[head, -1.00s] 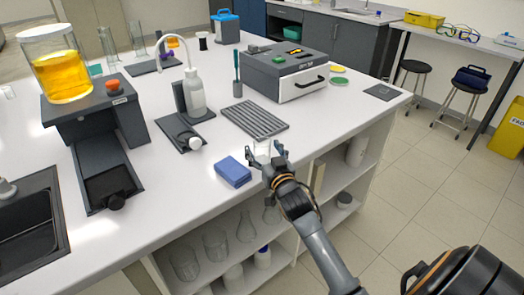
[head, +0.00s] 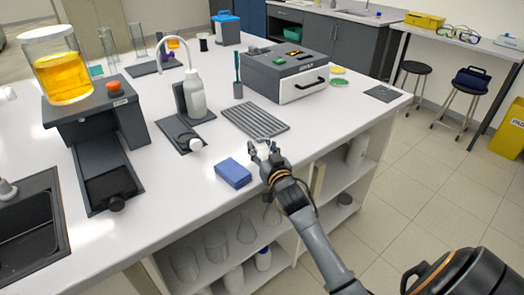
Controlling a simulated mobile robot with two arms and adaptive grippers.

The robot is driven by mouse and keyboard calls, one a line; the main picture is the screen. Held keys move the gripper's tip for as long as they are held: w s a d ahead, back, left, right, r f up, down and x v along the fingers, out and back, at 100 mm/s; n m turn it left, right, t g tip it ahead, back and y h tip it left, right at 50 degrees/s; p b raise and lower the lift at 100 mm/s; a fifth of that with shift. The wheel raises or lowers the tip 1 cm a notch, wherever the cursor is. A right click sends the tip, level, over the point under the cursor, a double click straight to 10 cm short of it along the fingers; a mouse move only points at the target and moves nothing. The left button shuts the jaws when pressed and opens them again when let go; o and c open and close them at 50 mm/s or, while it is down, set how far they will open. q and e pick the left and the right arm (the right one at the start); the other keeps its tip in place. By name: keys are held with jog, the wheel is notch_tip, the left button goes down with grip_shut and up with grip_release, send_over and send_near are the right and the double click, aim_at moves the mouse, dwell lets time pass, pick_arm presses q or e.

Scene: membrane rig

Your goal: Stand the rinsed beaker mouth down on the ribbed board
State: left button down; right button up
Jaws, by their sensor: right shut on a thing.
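The ribbed board (head: 242,117) is a dark grey grooved slab lying flat on the white bench. My right gripper (head: 263,151) is shut on the clear glass beaker (head: 262,145) near the bench's front edge, just in front of the board's near right part. The beaker is small, see-through and largely hidden by the fingers, so I cannot tell which way its mouth points or whether it is clear of the bench. My left gripper is not in view.
A blue sponge-like block (head: 233,173) lies left of my right gripper. A white wash bottle (head: 195,92) stands behind it to the left. A grey instrument box (head: 287,73) stands beyond the board. Open shelves with glassware are below the bench edge.

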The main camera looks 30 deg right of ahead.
jog(key=shift+r, duration=0.5)
notch_tip(320, 180, up, 2)
jog(key=shift+r, duration=0.25)
jog(key=s+a+r, duration=0.7)
jog(key=s+r, duration=0.3)
jog(key=s, duration=0.2)
jog(key=s+a+f+n+y, duration=0.2)
jog(key=s+a+f+y, duration=0.2)
jog(key=s+a+f, duration=0.8)
notch_tip(320, 180, down, 2)
jog(key=shift+s+f+n+t, duration=0.2)
jog(key=shift+s+n+t, duration=0.1)
jog(key=shift+s+n, duration=0.1)
jog(key=shift+w, duration=0.1)
